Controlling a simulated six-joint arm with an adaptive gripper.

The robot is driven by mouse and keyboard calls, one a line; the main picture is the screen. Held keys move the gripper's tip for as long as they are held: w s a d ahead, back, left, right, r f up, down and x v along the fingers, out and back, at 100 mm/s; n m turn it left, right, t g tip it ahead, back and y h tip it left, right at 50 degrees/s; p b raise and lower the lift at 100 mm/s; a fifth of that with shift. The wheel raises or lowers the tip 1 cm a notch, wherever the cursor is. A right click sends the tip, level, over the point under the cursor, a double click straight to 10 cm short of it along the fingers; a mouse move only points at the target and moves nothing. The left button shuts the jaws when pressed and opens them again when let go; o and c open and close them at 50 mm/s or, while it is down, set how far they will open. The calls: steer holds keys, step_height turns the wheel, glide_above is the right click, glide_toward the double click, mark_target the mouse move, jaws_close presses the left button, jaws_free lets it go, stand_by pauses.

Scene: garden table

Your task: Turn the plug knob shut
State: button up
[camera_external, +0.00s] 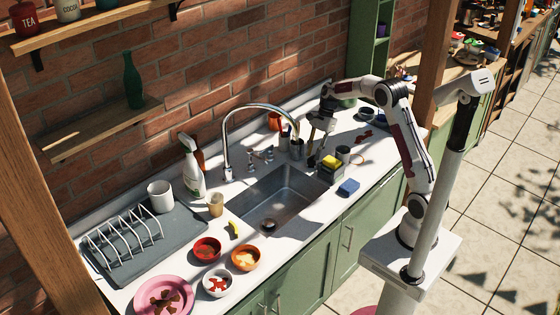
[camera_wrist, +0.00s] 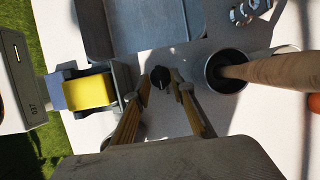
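The plug knob (camera_wrist: 160,78) is a small black round knob with a raised ridge across its top. In the wrist view it sits on the white counter just beside the sink (camera_wrist: 150,30). My gripper (camera_wrist: 160,84) is open, with one finger on each side of the knob. I cannot tell whether the fingertips touch it. In the outside view my gripper (camera_external: 309,164) points down at the counter behind the right end of the sink (camera_external: 280,203).
A yellow sponge in a dark holder (camera_wrist: 90,92) stands close left of my gripper in the wrist view. A dark cup (camera_wrist: 213,72) with a wooden handle stands close right. The faucet (camera_external: 226,150) arches over the sink. A blue sponge (camera_external: 348,187) lies on the front counter.

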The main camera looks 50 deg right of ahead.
steer(key=shift+a+f, duration=0.1)
steer(key=shift+f, duration=0.1)
jaws_close()
